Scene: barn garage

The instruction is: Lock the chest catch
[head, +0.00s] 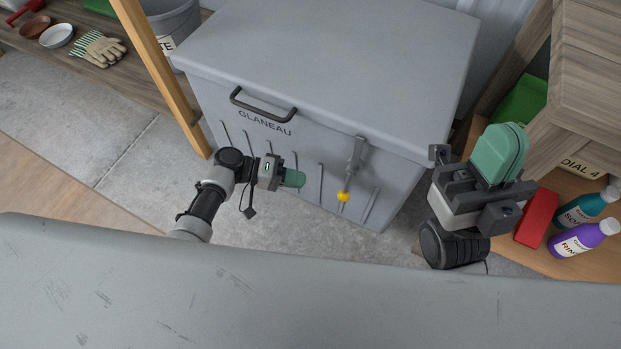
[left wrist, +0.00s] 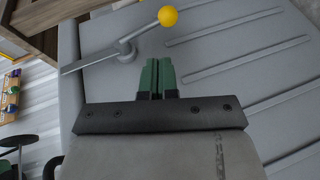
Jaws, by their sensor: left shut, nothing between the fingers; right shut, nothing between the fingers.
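A grey chest (head: 330,55) labelled GLANEAU stands in front of me with its lid down. Its catch (head: 355,158) is on the front face at the right, a grey lever hanging downward with a yellow ball knob (head: 343,197) at its lower end. The left wrist view shows the yellow knob (left wrist: 168,16) and the catch (left wrist: 126,50) beyond the fingers. My left gripper (head: 300,179) is shut and empty, left of the knob and apart from it, near the chest's ribbed front. My right gripper (head: 508,140) is shut and empty, raised to the right of the chest.
A dark handle (head: 263,105) is on the chest front. A wooden post (head: 160,75) stands at the left. At the right are a wooden cabinet (head: 590,80), a red box (head: 537,217) and bottles (head: 585,241). A grey surface (head: 300,300) spans the near foreground.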

